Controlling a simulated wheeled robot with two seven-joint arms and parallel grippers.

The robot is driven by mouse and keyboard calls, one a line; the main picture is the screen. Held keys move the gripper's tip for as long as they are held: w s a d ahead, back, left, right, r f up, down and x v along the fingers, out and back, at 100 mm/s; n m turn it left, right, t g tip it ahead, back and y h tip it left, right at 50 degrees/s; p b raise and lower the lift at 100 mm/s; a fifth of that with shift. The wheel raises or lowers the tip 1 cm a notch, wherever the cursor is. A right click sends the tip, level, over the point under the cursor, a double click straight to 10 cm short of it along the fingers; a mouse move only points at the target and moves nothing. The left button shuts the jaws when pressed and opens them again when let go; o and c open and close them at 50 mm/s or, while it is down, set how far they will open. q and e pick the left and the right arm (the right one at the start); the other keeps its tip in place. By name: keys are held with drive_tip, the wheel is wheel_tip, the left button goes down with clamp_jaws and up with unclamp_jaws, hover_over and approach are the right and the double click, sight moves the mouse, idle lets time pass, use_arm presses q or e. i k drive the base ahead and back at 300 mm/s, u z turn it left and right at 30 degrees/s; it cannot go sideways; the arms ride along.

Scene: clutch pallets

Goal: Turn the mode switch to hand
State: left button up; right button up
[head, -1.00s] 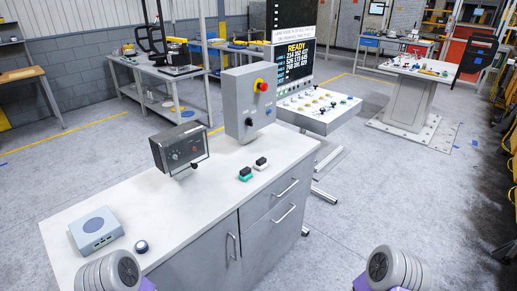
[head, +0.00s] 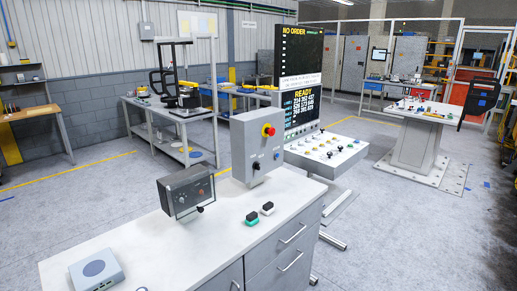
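A grey upright control box (head: 247,148) stands at the back of the white-topped cabinet (head: 150,240). It carries a red mushroom button (head: 268,130) on a yellow base, with a black knob (head: 256,166) and a small blue-white control (head: 277,155) below. One of these lower controls may be the mode switch; their labels and positions are too small to read. A dark panel box (head: 180,192) with small knobs and a black lever stands to its left. Neither of my grippers is in view.
Two small blocks, one green-based (head: 251,220) and one black-topped (head: 267,208), lie before the grey box. A grey-blue box (head: 97,270) sits at the front left. Behind stands a console (head: 328,150) with a tall screen. Open floor lies to the right.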

sight(256, 166)
drive_tip(key=z, duration=1.6)
drive_tip(key=i, duration=0.9)
drive_tip(key=u, duration=1.7)
